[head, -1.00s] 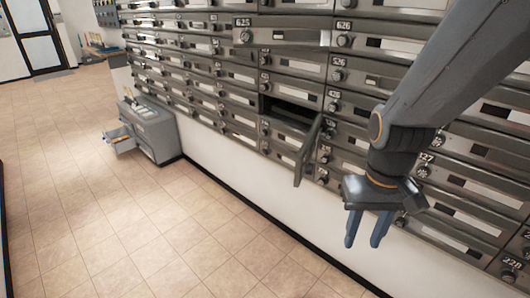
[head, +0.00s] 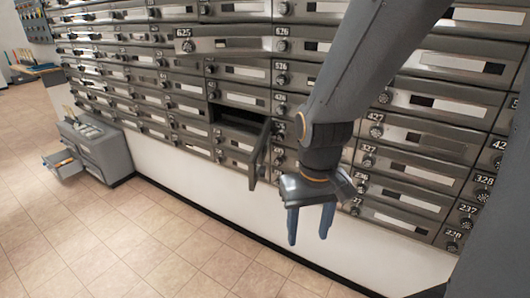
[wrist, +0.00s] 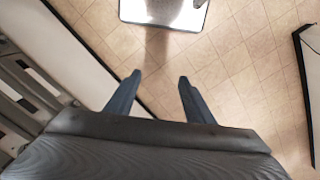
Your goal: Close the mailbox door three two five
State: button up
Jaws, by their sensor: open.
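One mailbox door (head: 260,153) stands swung open, sticking out from the mailbox wall, with its dark compartment (head: 236,116) showing on its left. It is in the column below the box marked 625; I cannot read its own number. My gripper (head: 310,222) is open and empty. It points down in front of the wall, to the right of the open door and with its fingertips lower than it, apart from it. In the wrist view my two fingers (wrist: 159,76) are spread over the floor. The open door is not recognisable there.
The 625 door (head: 225,45) also seems to stick out a little. A grey cabinet (head: 98,150) with an open drawer (head: 62,164) stands on the floor at the left. The tiled floor (head: 120,235) before the wall is clear. The wrist view shows a pale panel (wrist: 150,12) at the top.

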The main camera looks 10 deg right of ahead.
jog(key=shift+f+m+g, duration=0.2)
jog(key=shift+m+g, duration=0.1)
jog(key=shift+m, duration=0.2)
jog(key=c, duration=0.7)
jog(key=shift+w+f+m+g+y, duration=0.1)
jog(key=shift+f+m+g+y, duration=0.35)
jog(key=shift+m, duration=0.25)
jog(key=c, duration=0.4)
jog(key=m+y, duration=0.1)
jog(key=w+a+f+m+g+y, duration=0.1)
jog(key=m+y, duration=0.1)
jog(key=w+m+g+y, duration=0.1)
jog(key=m, duration=0.1)
jog(key=shift+w+a+f+p, duration=0.15)
jog(key=shift+f+p, duration=0.1)
jog(key=shift+p, duration=0.1)
grip_shut()
jog(key=m+t+y+p, duration=0.1)
jog(key=m+t+y, duration=1.05)
jog(key=m, duration=0.35)
send_near(255, 177)
jog(key=shift+g, duration=0.5)
jog(key=p+x, duration=0.4)
jog(key=x, duration=0.2)
jog(key=shift+w+a+r, duration=0.1)
jog(key=shift+w+r, duration=0.05)
jog(key=shift+w, duration=0.15)
